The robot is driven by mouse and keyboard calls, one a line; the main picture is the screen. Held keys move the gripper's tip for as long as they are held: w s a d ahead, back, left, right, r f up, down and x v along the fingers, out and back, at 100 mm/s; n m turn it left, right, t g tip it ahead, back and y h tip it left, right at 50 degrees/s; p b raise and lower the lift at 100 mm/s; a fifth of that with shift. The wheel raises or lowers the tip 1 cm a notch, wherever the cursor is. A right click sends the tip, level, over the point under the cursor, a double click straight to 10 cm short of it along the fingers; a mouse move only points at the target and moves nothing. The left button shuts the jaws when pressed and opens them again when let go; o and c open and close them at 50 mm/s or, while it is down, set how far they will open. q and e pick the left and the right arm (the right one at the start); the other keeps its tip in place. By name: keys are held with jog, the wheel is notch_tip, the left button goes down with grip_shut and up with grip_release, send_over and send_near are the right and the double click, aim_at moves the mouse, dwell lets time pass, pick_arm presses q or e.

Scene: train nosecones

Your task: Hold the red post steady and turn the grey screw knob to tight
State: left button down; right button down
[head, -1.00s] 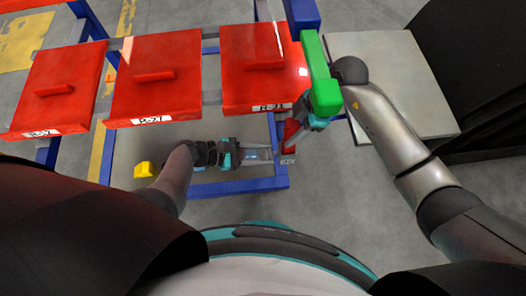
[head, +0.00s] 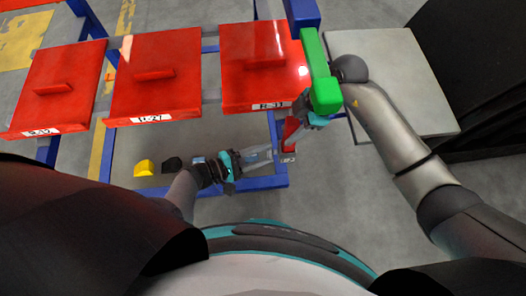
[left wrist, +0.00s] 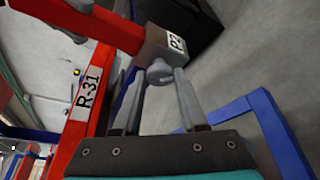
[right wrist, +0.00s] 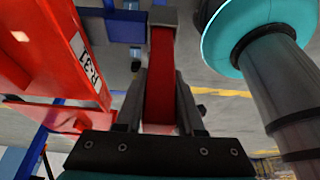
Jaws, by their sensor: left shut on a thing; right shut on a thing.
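The red post (head: 290,128) hangs beside the rack corner and ends in a grey block (left wrist: 168,48) with a white label. The grey screw knob (left wrist: 159,73) sits on the block's underside in the left wrist view. My left gripper (head: 271,153) is shut on the knob, with a fingertip on each side of it; it also shows in the left wrist view (left wrist: 161,78). My right gripper (head: 297,120) is shut on the red post, which runs between its fingers in the right wrist view (right wrist: 160,75). The knob is too small to make out in the head view.
Red panels with handles, one of them the R-31 panel (head: 254,70), lie on a blue frame (head: 245,183). A green block (head: 318,70) is close to my right wrist. A yellow piece (head: 145,168) and a black piece (head: 172,164) are at lower left.

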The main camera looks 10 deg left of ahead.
pick_arm(q)
jog(key=shift+m+t, duration=0.3)
jog(key=shift+m, duration=0.1)
dwell(0.4)
jog(key=c, duration=0.5)
grip_release()
jog(key=shift+s, duration=0.15)
jog(key=v, duration=1.2)
jog(key=shift+f, duration=0.1)
